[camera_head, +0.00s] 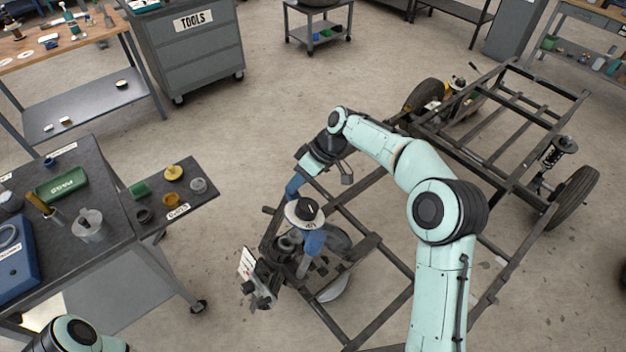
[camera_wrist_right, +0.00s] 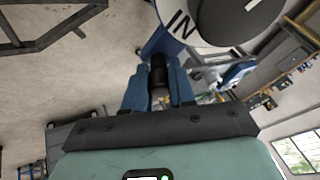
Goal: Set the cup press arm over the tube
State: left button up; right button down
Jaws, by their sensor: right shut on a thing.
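The cup press arm has a pale disc (camera_head: 305,213) with a black top, and blue parts show beside and below it in the head view. In the right wrist view the disc (camera_wrist_right: 222,18) carries the letters IN, with a dark round cap on it. My right gripper (camera_head: 293,187) reaches down beside the disc. Its blue fingers (camera_wrist_right: 158,88) are shut on the arm's dark grip (camera_wrist_right: 158,72). The disc hangs over a dark assembly with ring shapes (camera_head: 289,243) at the frame corner. I cannot tell which part is the tube. My left gripper is out of view.
The dark chassis frame (camera_head: 395,255) fills the middle and right, with wheels at its far side. A bench (camera_head: 110,178) at the left holds a green box and small parts, and its side shelf (camera_head: 205,208) holds several cups. Open floor lies between them.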

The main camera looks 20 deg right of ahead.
jog(key=a, duration=0.1)
jog(key=a+r+n, duration=0.1)
jog(key=a+n, duration=0.1)
jog(key=shift+a+r+y, duration=0.1)
jog(key=shift+r+y, duration=0.15)
jog(key=shift+y, duration=0.05)
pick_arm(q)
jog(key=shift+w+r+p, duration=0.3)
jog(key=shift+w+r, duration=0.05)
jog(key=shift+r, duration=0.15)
pick_arm(e)
jog(key=shift+s+a+r+n+g, duration=0.15)
jog(key=shift+a+r+n+g, duration=0.1)
jog(key=shift+a+n, duration=0.3)
jog(key=shift+s+a+r+n+g, duration=0.1)
jog(key=shift+a+r+n+g, duration=0.1)
jog(key=shift+a+n, duration=0.35)
jog(key=c, duration=0.9)
grip_release()
jog(key=shift+c, duration=0.2)
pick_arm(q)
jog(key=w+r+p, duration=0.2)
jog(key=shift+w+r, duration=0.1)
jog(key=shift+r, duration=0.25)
pick_arm(e)
jog(key=v, duration=1.3)
jog(key=shift+d, duration=0.2)
